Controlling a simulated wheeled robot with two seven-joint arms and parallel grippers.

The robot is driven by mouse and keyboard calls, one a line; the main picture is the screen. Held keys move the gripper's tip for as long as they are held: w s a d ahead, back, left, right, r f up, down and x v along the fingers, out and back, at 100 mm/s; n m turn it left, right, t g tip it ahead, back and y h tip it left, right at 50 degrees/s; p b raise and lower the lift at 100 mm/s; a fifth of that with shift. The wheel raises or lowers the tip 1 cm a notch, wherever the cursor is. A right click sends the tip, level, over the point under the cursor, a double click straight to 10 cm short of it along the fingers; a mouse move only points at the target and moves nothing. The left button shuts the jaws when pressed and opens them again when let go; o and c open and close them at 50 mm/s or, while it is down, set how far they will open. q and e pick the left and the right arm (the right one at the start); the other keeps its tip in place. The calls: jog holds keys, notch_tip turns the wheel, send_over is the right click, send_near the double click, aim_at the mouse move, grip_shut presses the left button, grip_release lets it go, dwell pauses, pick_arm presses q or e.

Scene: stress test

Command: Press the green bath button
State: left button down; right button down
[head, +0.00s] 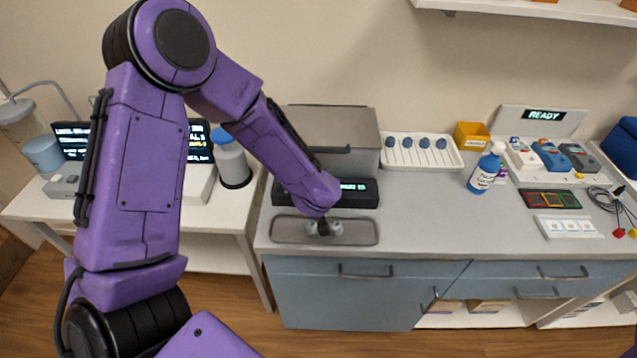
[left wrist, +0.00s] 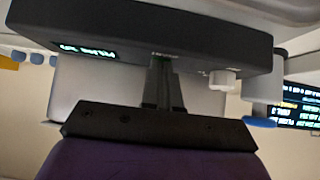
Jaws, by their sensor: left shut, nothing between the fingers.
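The bath is a grey metal box (head: 330,135) with a dark front panel (head: 360,192) and a lit display at the back of the counter. In the left wrist view the dark panel (left wrist: 200,35) appears upside down, with its green-lit display (left wrist: 88,50) on the left and a white knob (left wrist: 222,79) on the right. My left gripper (head: 322,228) is shut and empty, low in front of the panel. In the left wrist view its fingertips (left wrist: 164,60) reach the panel's edge; I cannot tell whether they touch. No green button can be made out. My right gripper is out of view.
A shallow grey tray (head: 358,231) lies below the left gripper. A white rack with blue knobs (head: 441,160), a yellow bin (head: 471,136) and a blue bottle (head: 486,169) stand to the right. A blue-capped container (head: 231,160) stands left. The counter middle (head: 430,210) is clear.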

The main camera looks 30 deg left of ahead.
pick_arm(q)
notch_tip(320, 180, up, 5)
jog(key=p, duration=0.4)
jog(key=shift+s+d+f, duration=0.1)
jog(key=shift+s+f, duration=0.05)
jog(key=shift+f, duration=0.05)
jog(key=v, duration=0.9)
jog(key=shift+s, duration=0.15)
jog(key=shift+r, duration=0.1)
